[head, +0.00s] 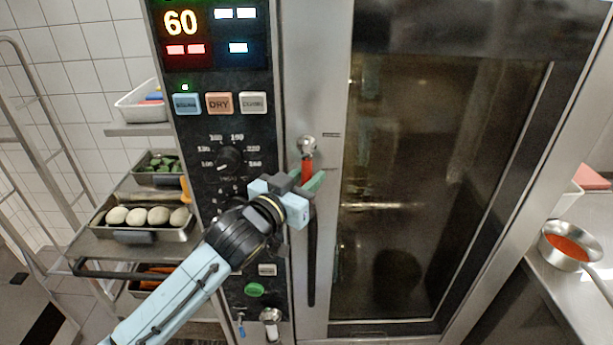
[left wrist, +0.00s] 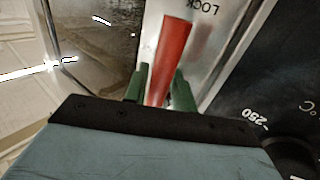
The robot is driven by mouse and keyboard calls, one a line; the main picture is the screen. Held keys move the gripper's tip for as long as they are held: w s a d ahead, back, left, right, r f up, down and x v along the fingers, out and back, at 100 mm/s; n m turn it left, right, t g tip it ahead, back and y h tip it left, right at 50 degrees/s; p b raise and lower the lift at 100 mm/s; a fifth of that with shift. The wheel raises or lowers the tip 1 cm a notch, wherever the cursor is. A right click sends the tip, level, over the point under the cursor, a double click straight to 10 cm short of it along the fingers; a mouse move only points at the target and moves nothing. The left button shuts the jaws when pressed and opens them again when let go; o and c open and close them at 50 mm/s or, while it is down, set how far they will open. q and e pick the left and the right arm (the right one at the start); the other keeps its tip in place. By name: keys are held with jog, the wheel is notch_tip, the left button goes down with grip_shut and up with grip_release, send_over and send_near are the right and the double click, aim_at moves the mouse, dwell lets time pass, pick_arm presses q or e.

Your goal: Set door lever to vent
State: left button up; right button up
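The door lever (head: 307,170) is a red handle on a round metal pivot at the oven door's left frame. It hangs straight down from the pivot in the head view. In the left wrist view the red lever (left wrist: 172,55) stands between the two green fingers of my left gripper (left wrist: 160,90), with hardly any gap at either side, so the gripper appears shut on it. My left gripper (head: 304,180) reaches it from the lower left in the head view. An upside-down LOCK label (left wrist: 202,5) shows beside the lever. No vent mark can be read. My right gripper is not in view.
The control panel (head: 220,130) with buttons and a dial lies just left of the lever. The dark glass oven door (head: 430,180) is closed at right. A rack with food trays (head: 145,232) stands left. A pan of red sauce (head: 565,247) sits on the right counter.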

pick_arm(q)
grip_shut()
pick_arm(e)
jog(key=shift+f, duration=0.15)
